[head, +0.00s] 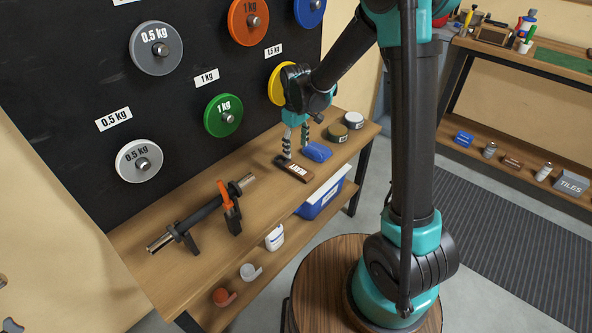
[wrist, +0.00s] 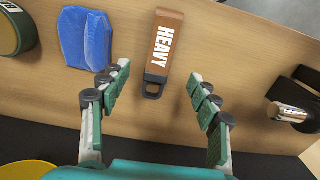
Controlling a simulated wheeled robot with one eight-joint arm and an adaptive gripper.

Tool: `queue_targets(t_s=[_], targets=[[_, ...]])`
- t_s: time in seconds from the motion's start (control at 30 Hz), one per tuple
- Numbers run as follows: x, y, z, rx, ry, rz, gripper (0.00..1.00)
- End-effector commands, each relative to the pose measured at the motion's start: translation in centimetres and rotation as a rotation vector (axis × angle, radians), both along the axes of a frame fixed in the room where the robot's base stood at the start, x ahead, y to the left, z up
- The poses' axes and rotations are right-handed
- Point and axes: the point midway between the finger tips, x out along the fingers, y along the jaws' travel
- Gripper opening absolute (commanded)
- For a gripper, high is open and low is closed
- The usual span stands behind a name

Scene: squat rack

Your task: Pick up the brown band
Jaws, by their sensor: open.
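The brown band (head: 294,170) lies flat on the wooden table, with "HEAVY" in white letters and a dark loop at one end. In the wrist view the brown band (wrist: 165,50) lies between and beyond the fingertips, its dark loop nearest me. My gripper (head: 295,142) is above the table near the band's wall-side end. In the wrist view my gripper (wrist: 160,72) is open and empty, with its two green-padded fingers on either side of the line to the band. No contact with the band is visible.
A blue folded item (head: 317,151) lies close beside the band; it also shows in the wrist view (wrist: 85,38). Round tins (head: 338,132) stand beyond it. A short bar with an orange clamp (head: 229,207) lies on the table's nearer part. Weight plates (head: 223,115) hang on the black wall board.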

Motion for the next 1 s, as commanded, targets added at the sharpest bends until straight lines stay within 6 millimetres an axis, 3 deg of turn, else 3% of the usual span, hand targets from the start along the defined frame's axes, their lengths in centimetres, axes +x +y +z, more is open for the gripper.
queue_targets(t_s=[0.2,0.47,0.8,1.0], targets=[[0.0,0.0,-3.5,0.000,0.000,-0.001,0.62],[0.0,0.0,-5.0,0.000,0.000,-0.001,0.62],[0.1,0.2,-9.1,0.000,0.000,-0.001,0.62],[0.1,0.2,-9.6,0.000,0.000,-0.001,0.62]])
